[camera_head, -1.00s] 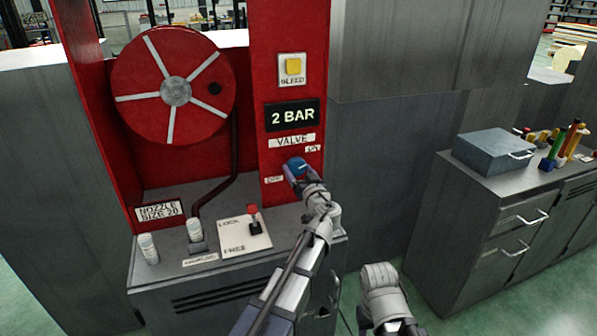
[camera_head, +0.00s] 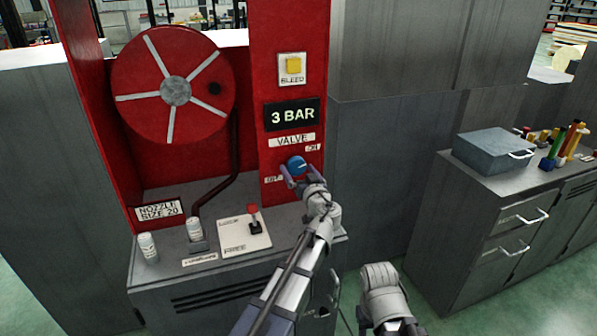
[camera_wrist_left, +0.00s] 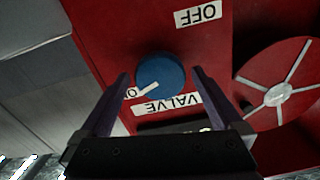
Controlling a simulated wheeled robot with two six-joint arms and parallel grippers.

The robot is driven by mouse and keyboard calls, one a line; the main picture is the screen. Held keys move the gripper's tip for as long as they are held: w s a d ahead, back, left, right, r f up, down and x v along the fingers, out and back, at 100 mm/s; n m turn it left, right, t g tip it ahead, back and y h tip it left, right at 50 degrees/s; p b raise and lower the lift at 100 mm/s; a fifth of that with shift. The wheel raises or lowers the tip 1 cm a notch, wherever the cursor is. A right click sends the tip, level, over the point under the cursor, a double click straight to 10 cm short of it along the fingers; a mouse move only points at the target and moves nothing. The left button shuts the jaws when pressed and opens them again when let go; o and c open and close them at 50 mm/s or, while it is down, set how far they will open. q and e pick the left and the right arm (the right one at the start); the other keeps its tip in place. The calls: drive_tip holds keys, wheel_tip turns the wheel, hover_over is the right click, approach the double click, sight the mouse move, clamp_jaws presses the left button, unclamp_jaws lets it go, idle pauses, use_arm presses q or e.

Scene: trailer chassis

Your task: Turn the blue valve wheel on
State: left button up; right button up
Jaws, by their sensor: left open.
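The blue valve wheel (camera_head: 297,165) sits on the red panel under the "VALVE" label, between an "ON" label (camera_head: 313,148) and an "OFF" label (camera_head: 273,179). In the left wrist view the blue wheel (camera_wrist_left: 161,77) has a pale pointer mark directed toward the partly covered "ON" label. My left gripper (camera_head: 295,178) is open in front of the wheel, and its two fingers (camera_wrist_left: 160,95) stand on either side of it with gaps. The display (camera_head: 292,115) reads "3 BAR". My right gripper is not in view; an arm link of mine shows at the lower middle.
A red hose reel (camera_head: 175,85) is left of the valve. A yellow BLEED button (camera_head: 292,66) is above it. Below are a red-topped lever (camera_head: 254,215) on a LOCK/FREE plate and two white nozzles (camera_head: 148,247). A grey cabinet (camera_head: 480,235) stands at the right.

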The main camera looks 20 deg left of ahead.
use_arm(q)
drive_tip(key=v, duration=0.7)
drive_tip(key=shift+s+d, duration=0.2)
drive_tip(key=shift+s, duration=0.1)
